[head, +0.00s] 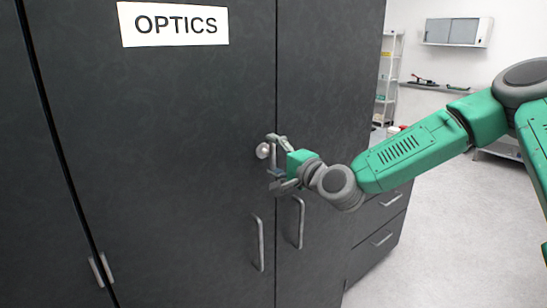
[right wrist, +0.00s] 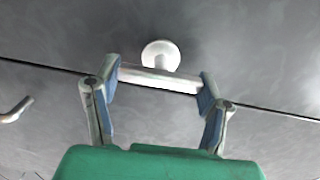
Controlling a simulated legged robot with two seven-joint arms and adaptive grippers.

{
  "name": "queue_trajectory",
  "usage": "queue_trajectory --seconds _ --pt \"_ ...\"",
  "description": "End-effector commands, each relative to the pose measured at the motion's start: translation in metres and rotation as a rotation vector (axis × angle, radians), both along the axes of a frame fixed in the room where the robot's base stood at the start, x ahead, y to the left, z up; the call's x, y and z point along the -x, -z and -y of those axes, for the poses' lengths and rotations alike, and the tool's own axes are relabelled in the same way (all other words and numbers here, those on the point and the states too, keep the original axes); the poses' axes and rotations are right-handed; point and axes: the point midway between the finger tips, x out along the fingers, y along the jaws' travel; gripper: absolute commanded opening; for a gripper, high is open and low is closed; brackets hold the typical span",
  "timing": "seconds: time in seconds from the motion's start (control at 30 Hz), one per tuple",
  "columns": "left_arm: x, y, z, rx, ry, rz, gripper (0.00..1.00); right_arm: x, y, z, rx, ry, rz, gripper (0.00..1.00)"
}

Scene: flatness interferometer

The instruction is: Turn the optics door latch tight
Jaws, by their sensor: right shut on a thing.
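The optics door latch (head: 263,151) is a pale metal piece with a round hub and a bar, on the dark cabinet door beside the seam. In the right wrist view the latch (right wrist: 160,54) shows its round hub above the bar, which spans between my fingertips. My right gripper (head: 276,163) is at the latch, with one finger above and one below in the head view. In the right wrist view my right gripper (right wrist: 158,82) is shut on the bar's two ends. The bar stands about upright in the head view, along the seam. My left gripper is not in view.
The white OPTICS sign (head: 174,24) is high on the same door. Two door handles (head: 260,243) (head: 299,223) stick out below the latch. Drawers (head: 382,238) are at the lower right. Open floor (head: 450,215) lies right of the cabinet, with shelving (head: 388,75) behind.

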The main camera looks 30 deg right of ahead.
Motion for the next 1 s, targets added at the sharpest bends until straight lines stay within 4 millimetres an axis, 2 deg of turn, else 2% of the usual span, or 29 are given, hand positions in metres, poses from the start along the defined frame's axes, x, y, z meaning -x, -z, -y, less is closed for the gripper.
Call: queue_trajectory --seconds 0.03,0.23,0.27,0.3,0.67,0.77,1.0 --pt "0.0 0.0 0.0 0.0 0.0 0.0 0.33 0.001 0.007 0.001 -0.001 0.0 -0.016 0.36" --pt "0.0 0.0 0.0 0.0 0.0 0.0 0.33 0.001 0.007 0.001 0.0 0.0 -0.016 0.36" --pt "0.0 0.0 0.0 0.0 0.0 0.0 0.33 0.001 0.007 0.001 0.0 0.0 -0.016 0.72" --pt "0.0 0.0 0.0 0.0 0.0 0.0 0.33 0.002 0.007 0.001 0.001 0.0 -0.016 0.85" --pt "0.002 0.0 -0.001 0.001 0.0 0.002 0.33 0.006 0.002 0.001 0.001 0.001 -0.005 0.85" --pt "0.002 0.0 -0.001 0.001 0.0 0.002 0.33 0.018 0.001 0.001 -0.001 0.001 -0.005 0.85" --pt "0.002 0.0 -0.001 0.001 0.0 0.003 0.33 0.071 0.002 0.008 -0.007 0.003 -0.004 0.85"
